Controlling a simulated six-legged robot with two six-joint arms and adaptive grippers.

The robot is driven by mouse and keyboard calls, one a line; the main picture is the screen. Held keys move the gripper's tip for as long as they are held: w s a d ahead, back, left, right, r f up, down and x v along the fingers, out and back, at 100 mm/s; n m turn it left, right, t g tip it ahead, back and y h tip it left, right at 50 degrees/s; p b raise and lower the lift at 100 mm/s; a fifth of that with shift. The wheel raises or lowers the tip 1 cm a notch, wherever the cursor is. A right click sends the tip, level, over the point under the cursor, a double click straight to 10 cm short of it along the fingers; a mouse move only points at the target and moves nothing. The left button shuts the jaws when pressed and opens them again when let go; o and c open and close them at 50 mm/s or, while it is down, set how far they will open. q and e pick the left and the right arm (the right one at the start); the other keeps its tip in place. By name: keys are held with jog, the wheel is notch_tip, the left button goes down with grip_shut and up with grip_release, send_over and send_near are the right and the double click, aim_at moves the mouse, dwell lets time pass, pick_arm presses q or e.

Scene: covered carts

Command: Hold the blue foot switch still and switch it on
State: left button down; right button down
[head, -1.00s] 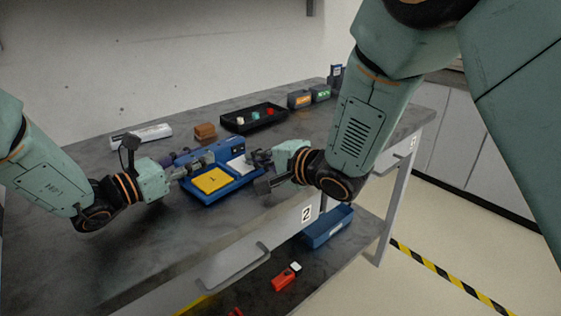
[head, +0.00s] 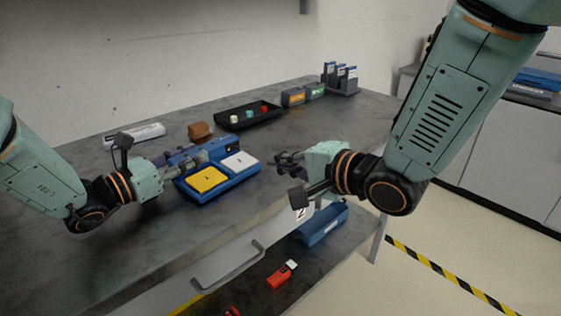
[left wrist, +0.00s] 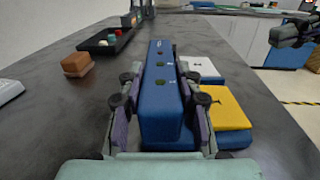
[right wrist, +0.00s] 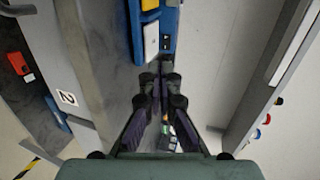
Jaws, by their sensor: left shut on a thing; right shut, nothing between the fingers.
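The blue foot switch (head: 222,186) lies on the grey table. It has a yellow pedal (head: 207,180), a white pedal (head: 239,161) and a raised blue housing (head: 222,149) along its back. My left gripper (head: 184,160) is shut on the housing; in the left wrist view its fingers lie on both sides of the housing (left wrist: 160,105). Small marks on the housing top are too small to read. My right gripper (head: 281,162) is shut and empty, right of the switch and apart from it. In the right wrist view the white pedal (right wrist: 151,40) lies beyond its fingertips.
A brown block (head: 200,130), a black tray (head: 250,118) with small coloured pieces, and orange and green-labelled boxes (head: 293,97) stand behind the switch. A white device (head: 134,136) lies back left. A lower shelf holds a blue bin (head: 322,224). Table right of the switch is clear.

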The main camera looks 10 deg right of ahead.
jog(key=shift+w+d+m+t+h, duration=0.15)
jog(key=shift+d+m+t+h, duration=0.15)
jog(key=shift+d+m+h, duration=0.3)
send_near(237, 146)
jog(key=x, duration=0.5)
jog(key=shift+f, duration=0.35)
jog(key=shift+w+a, duration=0.3)
jog(key=shift+w, duration=0.35)
jog(key=shift+w+n+y, duration=0.5)
jog(key=shift+n+y, duration=0.1)
jog(key=shift+g, duration=0.4)
jog(key=shift+s+a, duration=0.1)
jog(key=shift+a, duration=0.05)
